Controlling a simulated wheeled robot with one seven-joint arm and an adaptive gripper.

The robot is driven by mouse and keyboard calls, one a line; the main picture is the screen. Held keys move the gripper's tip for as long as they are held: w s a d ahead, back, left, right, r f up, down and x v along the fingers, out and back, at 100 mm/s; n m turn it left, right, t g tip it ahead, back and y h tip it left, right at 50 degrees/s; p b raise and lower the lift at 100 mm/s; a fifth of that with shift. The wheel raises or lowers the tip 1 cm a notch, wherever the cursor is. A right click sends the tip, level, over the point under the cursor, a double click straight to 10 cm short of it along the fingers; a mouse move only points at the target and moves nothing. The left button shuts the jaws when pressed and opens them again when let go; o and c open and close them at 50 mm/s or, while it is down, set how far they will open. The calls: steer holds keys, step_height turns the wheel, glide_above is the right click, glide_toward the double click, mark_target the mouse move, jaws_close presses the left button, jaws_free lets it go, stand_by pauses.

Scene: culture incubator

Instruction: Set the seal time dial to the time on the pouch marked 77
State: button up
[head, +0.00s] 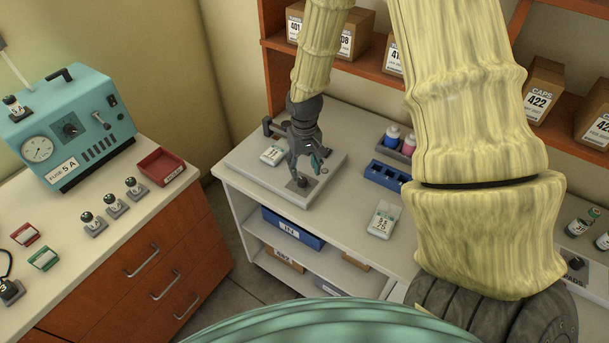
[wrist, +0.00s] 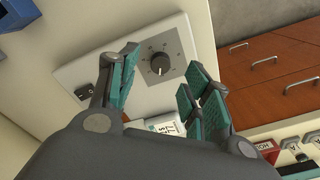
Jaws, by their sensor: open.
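The dial is a dark round knob (wrist: 158,63) on a grey plate with marks around it, set in a pale flat sealer unit (head: 246,168). In the head view the dial (head: 299,183) lies just below my gripper (head: 304,168). My gripper is open and empty, with its fingers pointing down on either side of the dial in the wrist view (wrist: 160,70), apart from it. A light mark shows on the knob's lower side in the wrist view. One pouch (head: 273,155) lies on the unit, partly hidden in the wrist view (wrist: 166,126). Another pouch (head: 383,220) lies on the bench; its print is too small to read surely.
A blue rack (head: 385,174) and bottles (head: 392,135) stand right of the unit. A black rocker switch (wrist: 87,92) sits on it. Shelves with boxes (head: 541,92) rise behind. A teal machine (head: 70,125) and red tray (head: 160,167) occupy the left counter.

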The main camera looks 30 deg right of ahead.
mark_target(301, 178)
steer(key=w+f, duration=0.2)
steer(key=f, duration=0.1)
steer(key=shift+w, duration=0.2)
steer(key=shift+s+f+p, duration=0.25)
steer(key=shift+f+p, duration=0.3)
steer(key=shift+f, duration=0.15)
steer(key=shift+s+f, duration=0.3)
steer(key=shift+s, duration=0.5)
steer(key=shift+w+f, duration=0.65)
steer(key=shift+w, duration=0.1)
steer(key=shift+s+r, duration=0.2)
steer(key=shift+s, duration=0.15)
steer(key=shift+c, duration=0.2)
steer(key=shift+s+r, duration=0.1)
steer(key=c, duration=1)
